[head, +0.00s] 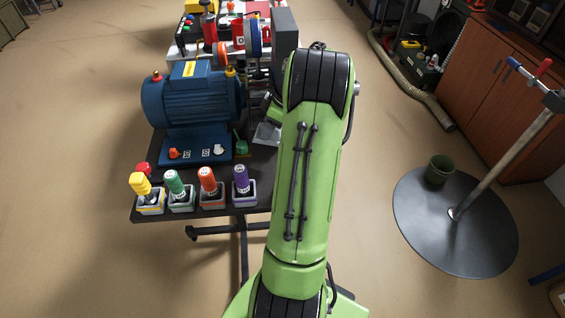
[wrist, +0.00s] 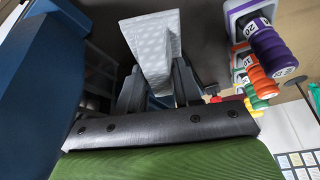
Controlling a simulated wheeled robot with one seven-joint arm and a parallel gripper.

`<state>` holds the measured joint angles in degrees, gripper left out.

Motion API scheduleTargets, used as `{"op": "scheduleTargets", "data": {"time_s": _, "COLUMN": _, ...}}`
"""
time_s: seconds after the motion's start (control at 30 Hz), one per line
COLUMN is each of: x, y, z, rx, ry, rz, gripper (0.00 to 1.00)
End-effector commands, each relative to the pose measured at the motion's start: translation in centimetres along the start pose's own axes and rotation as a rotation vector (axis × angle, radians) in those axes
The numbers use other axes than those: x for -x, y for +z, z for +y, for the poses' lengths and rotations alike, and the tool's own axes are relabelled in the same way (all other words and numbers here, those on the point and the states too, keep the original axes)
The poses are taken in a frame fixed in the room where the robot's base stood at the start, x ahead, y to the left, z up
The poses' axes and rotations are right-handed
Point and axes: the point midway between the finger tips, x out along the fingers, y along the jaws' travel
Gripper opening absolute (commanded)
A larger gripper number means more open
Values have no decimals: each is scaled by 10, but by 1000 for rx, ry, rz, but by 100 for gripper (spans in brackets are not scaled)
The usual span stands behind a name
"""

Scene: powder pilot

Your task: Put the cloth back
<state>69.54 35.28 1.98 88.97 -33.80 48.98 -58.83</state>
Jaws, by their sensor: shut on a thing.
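The cloth (wrist: 153,38) is light grey with a pale dotted pattern, and it looks folded and stiff in the wrist view. My gripper (wrist: 158,78) is shut on it, with one dark finger on each side. In the head view my green arm hides the gripper. A small grey patch (head: 266,133) shows beside the arm there, right of the blue motor; I cannot tell whether it is the cloth. Whether the cloth touches the table cannot be told.
The blue motor (head: 190,100) stands on the dark table (head: 215,208), close on the left in the wrist view. Several handled tools, including a purple one (head: 241,180), stand in holders along the front edge. A round black stand base (head: 455,240) is on the floor at right.

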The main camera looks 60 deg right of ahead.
Motion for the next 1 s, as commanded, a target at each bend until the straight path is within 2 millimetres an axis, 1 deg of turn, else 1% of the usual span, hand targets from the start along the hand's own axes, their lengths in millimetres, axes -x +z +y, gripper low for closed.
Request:
{"op": "scheduleTargets", "data": {"time_s": 0.03, "x": 7, "y": 15, "z": 5, "rx": -24, "ry": 12, "rz": 1, "gripper": 3}}
{"op": "scheduleTargets", "data": {"time_s": 0.1, "x": 15, "y": 28, "z": 8, "rx": -41, "ry": 21, "rz": 1, "gripper": 3}}
{"op": "scheduleTargets", "data": {"time_s": 0.17, "x": 16, "y": 34, "z": 9, "rx": -49, "ry": 23, "rz": 1, "gripper": 3}}
{"op": "scheduleTargets", "data": {"time_s": 0.2, "x": 14, "y": 37, "z": 9, "rx": -52, "ry": 23, "rz": 1, "gripper": 3}}
{"op": "scheduleTargets", "data": {"time_s": 0.27, "x": 5, "y": 41, "z": 9, "rx": -53, "ry": 21, "rz": 1, "gripper": 3}}
{"op": "scheduleTargets", "data": {"time_s": 0.4, "x": -24, "y": 52, "z": 9, "rx": -52, "ry": 19, "rz": 1, "gripper": 3}}
{"op": "scheduleTargets", "data": {"time_s": 0.53, "x": -45, "y": 61, "z": 9, "rx": -52, "ry": 21, "rz": 1, "gripper": 3}}
{"op": "scheduleTargets", "data": {"time_s": 0.63, "x": -65, "y": 69, "z": 9, "rx": -52, "ry": 19, "rz": 0, "gripper": 3}}
{"op": "scheduleTargets", "data": {"time_s": 0.7, "x": -75, "y": 73, "z": 9, "rx": -52, "ry": 22, "rz": 1, "gripper": 3}}
{"op": "scheduleTargets", "data": {"time_s": 0.9, "x": -74, "y": 73, "z": 10, "rx": -51, "ry": 24, "rz": 0, "gripper": 3}}
{"op": "scheduleTargets", "data": {"time_s": 1.0, "x": -76, "y": 74, "z": 10, "rx": -51, "ry": 23, "rz": 0, "gripper": 3}}
